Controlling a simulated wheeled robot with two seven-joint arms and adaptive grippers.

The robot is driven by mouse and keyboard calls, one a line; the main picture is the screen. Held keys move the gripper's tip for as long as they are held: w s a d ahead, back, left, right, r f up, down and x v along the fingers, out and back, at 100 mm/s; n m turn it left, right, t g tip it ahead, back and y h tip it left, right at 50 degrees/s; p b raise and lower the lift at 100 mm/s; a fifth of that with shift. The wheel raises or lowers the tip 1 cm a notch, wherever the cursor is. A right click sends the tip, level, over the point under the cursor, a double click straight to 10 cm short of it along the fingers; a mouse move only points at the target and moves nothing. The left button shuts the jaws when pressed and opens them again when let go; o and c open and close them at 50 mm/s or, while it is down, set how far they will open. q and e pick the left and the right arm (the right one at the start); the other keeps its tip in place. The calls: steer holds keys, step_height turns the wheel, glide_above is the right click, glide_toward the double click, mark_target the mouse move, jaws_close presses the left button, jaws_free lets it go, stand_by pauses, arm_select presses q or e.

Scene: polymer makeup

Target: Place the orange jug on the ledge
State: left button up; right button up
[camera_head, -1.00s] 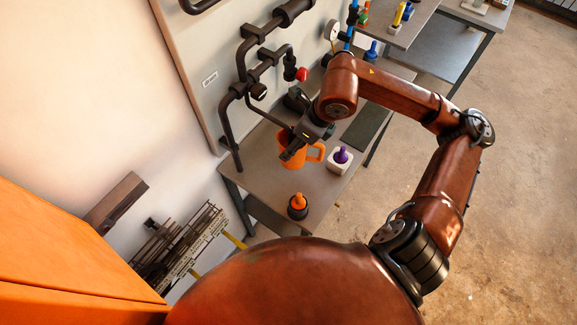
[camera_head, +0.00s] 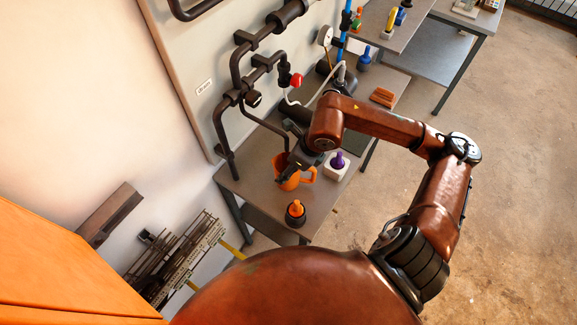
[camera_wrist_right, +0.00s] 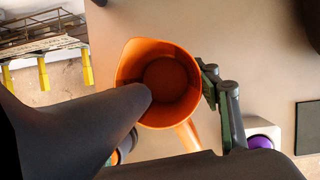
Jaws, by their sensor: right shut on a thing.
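The orange jug (camera_head: 286,184) is at the near part of the grey table, with its handle toward the right. My right gripper (camera_head: 290,172) is shut on the jug's wall. In the right wrist view, one dark finger reaches into the open mouth of the jug (camera_wrist_right: 150,50), and the other finger of the right gripper (camera_wrist_right: 178,84) is outside against its right side. I cannot tell whether the jug's base touches the table. I cannot pick out the ledge with certainty. My left gripper is out of view.
A white block with a purple-topped item (camera_head: 337,162) stands just right of the jug. A dark round holder with an orange-topped item (camera_head: 296,212) stands near the table's front edge. Dark pipes (camera_head: 232,130) with a red knob run along the wall panel. The grey table (camera_head: 250,182) is bare left of the jug.

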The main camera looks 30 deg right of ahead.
steer(key=o, duration=1.2)
steer(key=shift+f, duration=0.1)
steer(key=shift+r, duration=0.2)
steer(key=p+v, duration=0.1)
steer(key=v, duration=1.1)
